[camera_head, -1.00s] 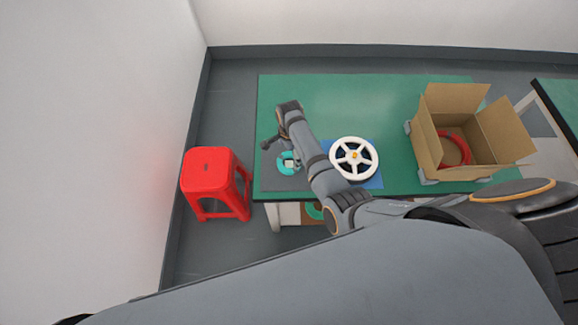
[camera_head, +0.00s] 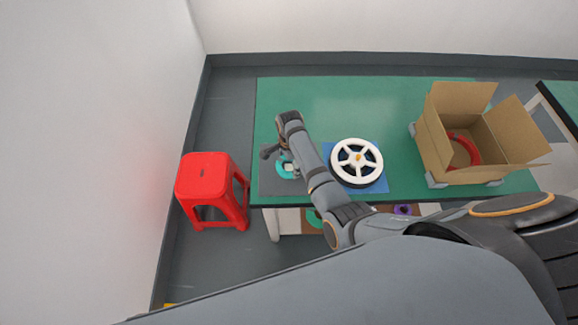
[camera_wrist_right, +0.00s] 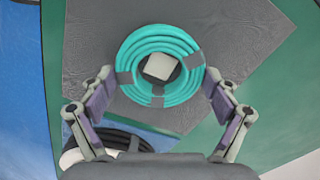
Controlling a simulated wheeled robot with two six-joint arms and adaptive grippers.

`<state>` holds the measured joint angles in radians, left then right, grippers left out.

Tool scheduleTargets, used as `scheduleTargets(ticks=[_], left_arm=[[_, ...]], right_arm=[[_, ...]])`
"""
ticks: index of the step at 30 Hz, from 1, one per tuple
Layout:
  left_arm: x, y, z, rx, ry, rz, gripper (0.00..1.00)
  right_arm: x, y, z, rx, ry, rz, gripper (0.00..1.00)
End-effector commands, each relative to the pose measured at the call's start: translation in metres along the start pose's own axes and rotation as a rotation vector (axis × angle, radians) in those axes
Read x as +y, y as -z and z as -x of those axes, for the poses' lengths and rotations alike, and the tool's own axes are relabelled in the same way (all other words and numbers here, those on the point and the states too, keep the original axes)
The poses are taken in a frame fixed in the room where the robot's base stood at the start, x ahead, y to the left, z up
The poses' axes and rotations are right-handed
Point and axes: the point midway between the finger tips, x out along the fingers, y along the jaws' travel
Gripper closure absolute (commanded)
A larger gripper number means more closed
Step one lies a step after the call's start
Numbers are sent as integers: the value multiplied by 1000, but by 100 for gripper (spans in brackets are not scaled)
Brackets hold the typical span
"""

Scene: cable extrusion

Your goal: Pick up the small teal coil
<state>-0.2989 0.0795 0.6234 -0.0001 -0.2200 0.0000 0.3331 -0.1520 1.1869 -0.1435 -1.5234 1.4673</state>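The small teal coil (camera_wrist_right: 163,91) lies on a dark grey mat (camera_wrist_right: 105,35) in the right wrist view, with dark bands around it and a pale square block (camera_wrist_right: 160,66) in its centre. In the head view the coil (camera_head: 283,171) is partly hidden by my right arm. My right gripper (camera_wrist_right: 160,97) is open, with one finger on each side of the coil's near part and visible gaps to it. In the head view the right gripper (camera_head: 279,155) is over the mat. My left gripper is out of view.
A white spoked reel (camera_head: 357,162) sits on a blue mat (camera_head: 380,185) right of my arm on the green table (camera_head: 345,100). An open cardboard box (camera_head: 436,152) holding a red coil (camera_head: 466,148) stands further right. A red stool (camera_head: 206,178) is left of the table.

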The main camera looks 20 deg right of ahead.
Motion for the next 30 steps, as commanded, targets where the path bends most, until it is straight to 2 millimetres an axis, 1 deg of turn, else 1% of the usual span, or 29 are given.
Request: scheduleTargets(ticks=[1,4,5,11,14,17,19,20,23,27,30], left_arm=[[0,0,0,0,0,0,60],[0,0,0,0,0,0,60],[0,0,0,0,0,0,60],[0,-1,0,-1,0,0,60],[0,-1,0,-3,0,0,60],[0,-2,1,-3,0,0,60],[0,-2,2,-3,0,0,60],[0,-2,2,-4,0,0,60],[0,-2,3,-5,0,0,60],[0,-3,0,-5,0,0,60],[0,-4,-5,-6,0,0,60]], right_arm=[[0,0,0,0,-1,0,30],[0,0,0,0,-1,0,44],[0,0,0,0,-1,0,45],[0,0,0,0,-1,0,45],[0,0,4,0,0,0,45],[-1,0,17,0,2,0,45],[-1,0,32,0,4,-1,45],[3,1,36,1,2,-2,45],[22,7,58,1,3,-2,45],[52,15,92,1,2,-2,45],[79,22,100,2,-2,-1,45]])
